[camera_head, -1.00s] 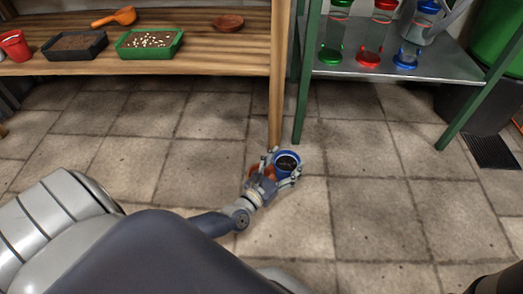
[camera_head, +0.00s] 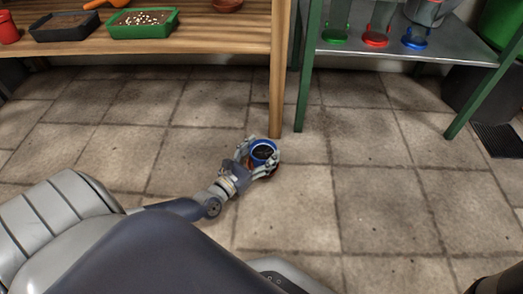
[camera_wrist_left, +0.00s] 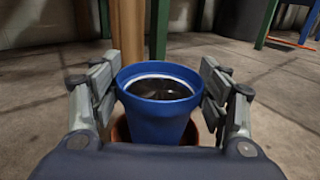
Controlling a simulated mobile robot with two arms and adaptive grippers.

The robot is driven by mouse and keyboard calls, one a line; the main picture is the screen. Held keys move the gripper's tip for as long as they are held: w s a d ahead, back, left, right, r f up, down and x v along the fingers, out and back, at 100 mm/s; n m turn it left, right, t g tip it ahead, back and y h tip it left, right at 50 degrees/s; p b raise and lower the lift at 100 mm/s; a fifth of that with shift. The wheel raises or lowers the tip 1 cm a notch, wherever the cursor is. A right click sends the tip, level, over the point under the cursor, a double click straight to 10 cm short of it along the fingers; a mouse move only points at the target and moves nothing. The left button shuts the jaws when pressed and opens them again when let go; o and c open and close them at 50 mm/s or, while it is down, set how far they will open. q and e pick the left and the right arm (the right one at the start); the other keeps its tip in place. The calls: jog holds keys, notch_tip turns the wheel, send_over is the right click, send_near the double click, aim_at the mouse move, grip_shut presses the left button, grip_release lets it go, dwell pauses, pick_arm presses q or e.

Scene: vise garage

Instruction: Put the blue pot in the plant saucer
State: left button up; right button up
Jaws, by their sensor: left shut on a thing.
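The blue pot (camera_head: 264,152), with dark soil inside, is held between the fingers of my left gripper (camera_head: 259,157). In the left wrist view the pot (camera_wrist_left: 160,125) stands about upright, with gripper fingers on both sides of its rim. A terracotta plant saucer (camera_head: 273,173) shows low around the pot. Its rim also shows in the left wrist view (camera_wrist_left: 120,129) on both sides of the pot's lower part. The pot's base is hidden, so I cannot tell whether it touches the saucer. My right gripper is not in view.
A wooden bench (camera_head: 190,40) with a leg (camera_head: 276,100) stands just behind the pot. A green-framed metal shelf (camera_head: 390,48) stands at the right. A green seed tray (camera_head: 143,30) and a brown bowl (camera_head: 228,5) are on the bench.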

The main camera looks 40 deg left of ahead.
pick_arm(q)
jog(key=o, duration=1.3)
jog(key=shift+r, duration=0.1)
jog(key=s+p, duration=0.1)
jog(key=s, duration=0.2)
jog(key=s+p, duration=0.2)
jog(key=s, duration=0.2)
jog(key=s+p, duration=0.2)
jog(key=s, duration=0.2)
jog(key=shift+s+a, duration=0.15)
jog(key=shift+a, duration=0.25)
jog(key=shift+s, duration=0.35)
